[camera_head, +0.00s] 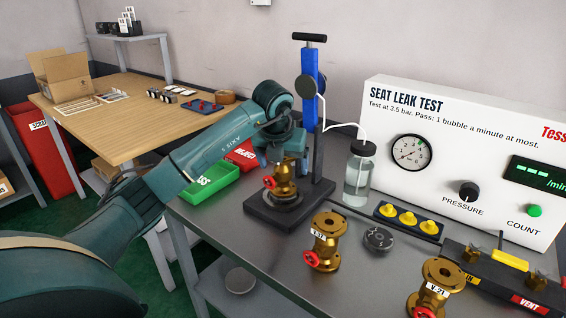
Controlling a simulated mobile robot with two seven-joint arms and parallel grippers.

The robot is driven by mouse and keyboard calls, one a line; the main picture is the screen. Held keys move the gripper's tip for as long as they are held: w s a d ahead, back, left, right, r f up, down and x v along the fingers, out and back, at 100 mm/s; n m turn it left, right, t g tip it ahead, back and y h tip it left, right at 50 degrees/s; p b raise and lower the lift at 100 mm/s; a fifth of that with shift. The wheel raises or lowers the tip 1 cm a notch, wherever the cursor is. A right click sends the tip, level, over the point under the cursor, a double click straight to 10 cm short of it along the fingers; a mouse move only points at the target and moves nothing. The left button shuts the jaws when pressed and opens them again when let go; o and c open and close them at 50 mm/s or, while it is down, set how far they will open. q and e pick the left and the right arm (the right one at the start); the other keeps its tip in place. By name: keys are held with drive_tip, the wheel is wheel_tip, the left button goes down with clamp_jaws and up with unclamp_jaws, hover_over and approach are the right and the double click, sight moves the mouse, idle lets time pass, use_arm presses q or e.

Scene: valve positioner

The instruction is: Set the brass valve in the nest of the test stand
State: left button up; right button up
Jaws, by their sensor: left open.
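A brass valve (284,188) with a red handwheel stands upright at the nest of the test stand (318,197), under the blue column. Its base looks down on the round nest, but the exact seating is too small to tell. My left gripper (285,166) is open, pointing down at the valve's top from above. Whether the fingers touch the valve cannot be made out. Two more brass valves stand on the grey bench: one labelled V-31 or similar (327,240), and one labelled V-21 (438,285). My right gripper is not in view.
A green bin (210,187) and a red reject bin (243,155) sit left of the stand. A bottle (359,174), a yellow-knobbed block (408,218) and a dark disc (378,239) are to its right. The white leak-test panel (460,150) stands behind.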

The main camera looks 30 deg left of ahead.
use_arm(q)
drive_tip(key=v, duration=1.2)
drive_tip(key=shift+p, duration=0.3)
